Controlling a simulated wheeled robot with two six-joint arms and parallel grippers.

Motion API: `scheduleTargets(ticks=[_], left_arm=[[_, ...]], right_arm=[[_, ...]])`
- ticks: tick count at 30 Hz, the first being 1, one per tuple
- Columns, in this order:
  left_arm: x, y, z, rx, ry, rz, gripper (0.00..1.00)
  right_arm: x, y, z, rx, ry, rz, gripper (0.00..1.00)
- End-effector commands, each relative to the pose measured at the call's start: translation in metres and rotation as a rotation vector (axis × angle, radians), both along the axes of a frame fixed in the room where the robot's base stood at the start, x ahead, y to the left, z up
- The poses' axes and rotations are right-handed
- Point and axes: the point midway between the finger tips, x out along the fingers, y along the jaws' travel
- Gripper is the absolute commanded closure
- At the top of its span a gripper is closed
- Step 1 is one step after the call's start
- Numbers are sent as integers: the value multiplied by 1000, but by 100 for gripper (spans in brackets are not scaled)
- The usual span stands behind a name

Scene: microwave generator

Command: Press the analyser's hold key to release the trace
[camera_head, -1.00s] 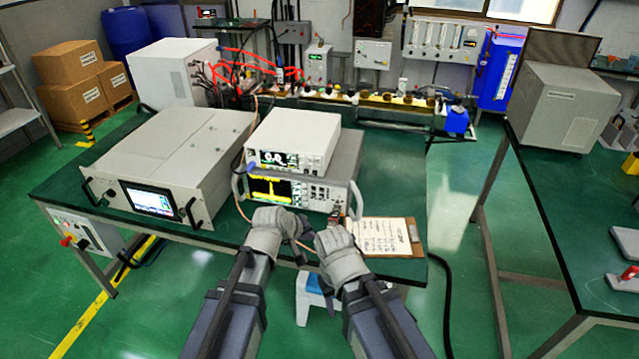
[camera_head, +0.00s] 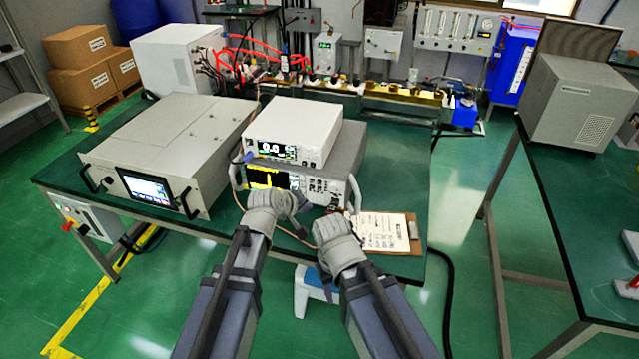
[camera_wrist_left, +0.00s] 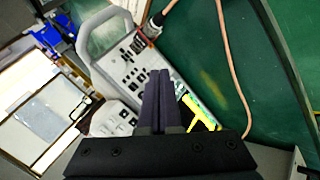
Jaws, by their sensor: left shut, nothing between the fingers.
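The analyser (camera_head: 345,180) is the lower grey instrument of the stacked pair, with a yellow trace on its dark screen (camera_head: 262,177) and several keys to the right. My left gripper (camera_head: 300,200) is in front of its panel and covers the screen's lower part. In the left wrist view the shut, empty fingers (camera_wrist_left: 157,75) point at the panel (camera_wrist_left: 130,58), between the keys and the screen (camera_wrist_left: 197,112). I cannot tell whether they touch it, or which key is hold. My right gripper (camera_head: 340,222) is low at the panel's right end; its fingers are unclear.
A white meter (camera_head: 293,128) sits on the analyser. A large grey rack unit (camera_head: 165,150) stands to its left. A clipboard (camera_head: 388,230) lies at the table's front right.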

Motion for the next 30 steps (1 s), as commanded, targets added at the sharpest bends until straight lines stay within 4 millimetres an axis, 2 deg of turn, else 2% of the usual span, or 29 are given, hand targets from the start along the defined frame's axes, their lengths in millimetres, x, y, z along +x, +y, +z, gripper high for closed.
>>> scheduleTargets(ticks=[12, 18, 30], left_arm=[[52, -17, 0, 0, -1, -1, 100], [71, -23, 0, 0, 0, 0, 100], [75, -24, 0, 0, 0, 0, 100]], right_arm=[[0, 0, 0, 0, 0, 0, 50], [0, 0, 0, 0, 0, 0, 50], [0, 0, 0, 0, 0, 0, 50]])
